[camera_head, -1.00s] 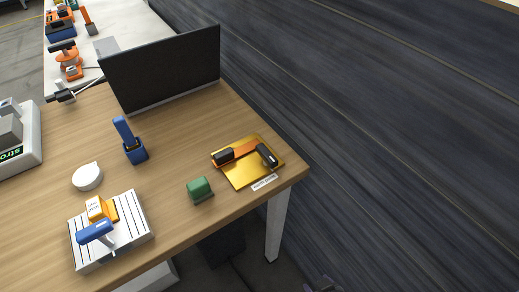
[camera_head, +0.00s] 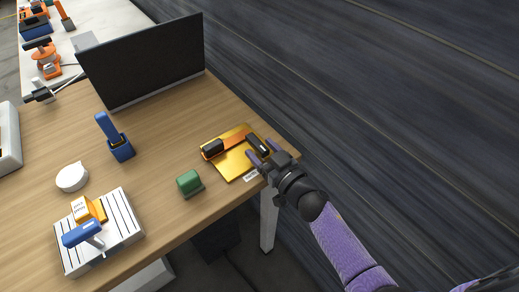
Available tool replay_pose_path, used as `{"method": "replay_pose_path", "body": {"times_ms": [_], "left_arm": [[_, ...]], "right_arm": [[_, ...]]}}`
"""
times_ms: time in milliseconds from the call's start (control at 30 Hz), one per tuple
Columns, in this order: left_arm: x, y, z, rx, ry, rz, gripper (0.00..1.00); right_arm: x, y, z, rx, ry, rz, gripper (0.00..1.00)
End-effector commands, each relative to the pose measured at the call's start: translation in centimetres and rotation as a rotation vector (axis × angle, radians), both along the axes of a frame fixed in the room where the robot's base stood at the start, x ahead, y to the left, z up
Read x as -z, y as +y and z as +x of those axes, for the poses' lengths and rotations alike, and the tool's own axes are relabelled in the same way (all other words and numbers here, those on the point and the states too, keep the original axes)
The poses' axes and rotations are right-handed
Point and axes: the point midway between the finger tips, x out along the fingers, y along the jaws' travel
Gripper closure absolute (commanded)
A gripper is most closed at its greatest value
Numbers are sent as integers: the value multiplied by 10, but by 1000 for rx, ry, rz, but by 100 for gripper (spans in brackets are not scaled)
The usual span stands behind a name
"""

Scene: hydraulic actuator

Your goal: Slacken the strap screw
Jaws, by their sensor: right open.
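A gold tray (camera_head: 236,167) lies at the table's right corner. On it rests a tool with an orange body (camera_head: 228,141) and black ends. A grooved light plate (camera_head: 122,222) at the front left carries an orange block with a pale label (camera_head: 84,209) and a blue-handled part (camera_head: 82,233). I cannot make out a strap screw. My left gripper is not in view.
A green block (camera_head: 190,183) sits left of the tray. A blue tool in a stand (camera_head: 120,147), a white round piece (camera_head: 72,177) and a dark monitor (camera_head: 145,62) stand farther left and back. The table's middle is clear.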

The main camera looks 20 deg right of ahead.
Motion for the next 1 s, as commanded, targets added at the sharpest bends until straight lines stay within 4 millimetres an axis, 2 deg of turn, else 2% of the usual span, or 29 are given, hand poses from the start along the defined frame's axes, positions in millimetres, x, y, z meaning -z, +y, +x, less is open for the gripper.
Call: {"method": "replay_pose_path", "body": {"times_ms": [133, 367, 467, 700, 900, 1000], "left_arm": [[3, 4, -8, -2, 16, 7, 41], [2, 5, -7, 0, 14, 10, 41], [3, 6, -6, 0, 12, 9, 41], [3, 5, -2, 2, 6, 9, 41], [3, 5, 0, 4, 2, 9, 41], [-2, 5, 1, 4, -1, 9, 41]], "right_arm": [[1, 4, 11, 1, 1, 0, 32], [0, 4, 12, 1, 2, -1, 32], [0, 4, 12, 1, 2, -1, 49], [0, 4, 11, 1, 2, -1, 100], [0, 4, 12, -9, 2, -2, 100], [-2, 3, 13, -99, 0, -9, 100]]}}
